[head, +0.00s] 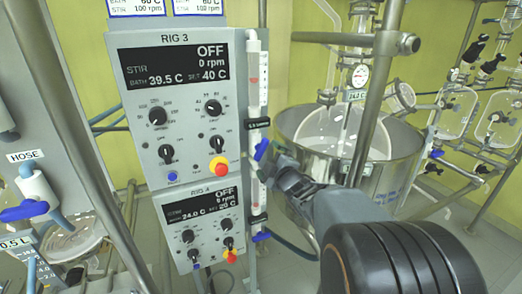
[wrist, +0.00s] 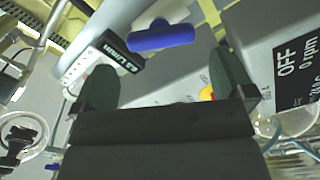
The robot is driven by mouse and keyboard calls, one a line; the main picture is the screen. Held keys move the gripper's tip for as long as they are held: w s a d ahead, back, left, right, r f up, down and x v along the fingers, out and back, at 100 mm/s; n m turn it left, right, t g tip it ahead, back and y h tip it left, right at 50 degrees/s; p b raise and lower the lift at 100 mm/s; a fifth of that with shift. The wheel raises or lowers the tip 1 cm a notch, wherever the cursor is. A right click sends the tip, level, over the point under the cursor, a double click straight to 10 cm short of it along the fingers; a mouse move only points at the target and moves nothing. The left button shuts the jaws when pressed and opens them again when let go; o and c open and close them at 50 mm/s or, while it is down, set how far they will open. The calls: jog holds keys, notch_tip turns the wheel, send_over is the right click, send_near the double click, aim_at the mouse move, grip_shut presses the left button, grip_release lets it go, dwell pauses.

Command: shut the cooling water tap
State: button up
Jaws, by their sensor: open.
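A tap with a blue lever handle (head: 262,149) sits on the slim vertical flow tube at the right edge of the rig panels. In the wrist view the blue handle (wrist: 162,38) lies crosswise beyond the fingertips, beside a black label with white lettering. My gripper (head: 277,168) is just right of and below this handle in the head view. The wrist view shows my gripper (wrist: 165,80) with its two dark fingers wide apart and nothing between them. Whether a finger touches the handle cannot be told. The tap's body is mostly hidden behind its handle.
The RIG 3 panel (head: 180,110) and the RIG 4 panel (head: 198,225) stand left of my gripper, with knobs and red-yellow buttons. A steel vessel (head: 395,165) and upright pole are close on the right. Another blue handle (head: 262,237) is lower down; a HOSE tap (head: 25,211) is far left.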

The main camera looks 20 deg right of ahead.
aim_at(263, 151)
jog(key=shift+w+p, duration=0.5)
jog(key=shift+w, duration=3)
jog(key=shift+c, duration=0.2)
jog(key=c, duration=0.6)
